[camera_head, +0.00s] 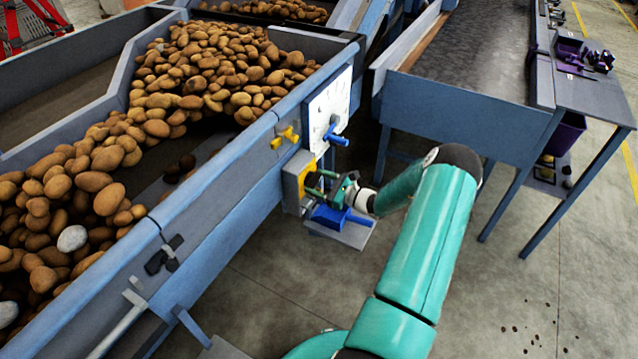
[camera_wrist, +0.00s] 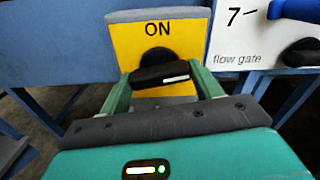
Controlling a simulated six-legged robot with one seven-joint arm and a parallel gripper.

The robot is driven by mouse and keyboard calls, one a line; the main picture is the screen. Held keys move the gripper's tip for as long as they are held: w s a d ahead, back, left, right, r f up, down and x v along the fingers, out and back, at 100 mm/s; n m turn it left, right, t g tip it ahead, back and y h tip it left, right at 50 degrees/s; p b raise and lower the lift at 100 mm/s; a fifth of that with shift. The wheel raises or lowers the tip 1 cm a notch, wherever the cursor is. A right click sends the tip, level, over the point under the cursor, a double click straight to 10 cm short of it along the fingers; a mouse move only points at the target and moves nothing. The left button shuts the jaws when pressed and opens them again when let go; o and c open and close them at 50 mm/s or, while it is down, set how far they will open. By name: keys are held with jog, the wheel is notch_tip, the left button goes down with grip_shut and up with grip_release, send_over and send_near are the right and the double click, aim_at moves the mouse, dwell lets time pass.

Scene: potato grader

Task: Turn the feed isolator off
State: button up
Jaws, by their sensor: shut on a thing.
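The feed isolator is a yellow plate (camera_wrist: 185,50) marked ON, with a black rotary handle (camera_wrist: 160,74) in front of it. In the wrist view the handle lies nearly level, its right end slightly higher, with a white mark on its right part. My gripper (camera_wrist: 162,80) is shut on the handle, one green finger at each end. In the head view the yellow isolator (camera_head: 292,180) is on the hopper's side, and my gripper (camera_head: 322,185) reaches it from the right, covering the handle.
Above the isolator is a white flow gate panel (camera_head: 328,108) with a blue lever (camera_head: 336,136). A yellow knob (camera_head: 285,137) sits left of it. A blue object (camera_head: 335,216) on a small shelf is just below my gripper. Potatoes (camera_head: 205,75) fill the hopper.

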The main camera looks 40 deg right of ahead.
jog(key=shift+s+m, duration=0.1)
jog(key=shift+m, duration=1)
jog(key=o, duration=1)
jog(key=v, duration=1.3)
jog(key=shift+s+d, duration=0.1)
jog(key=shift+s, duration=0.3)
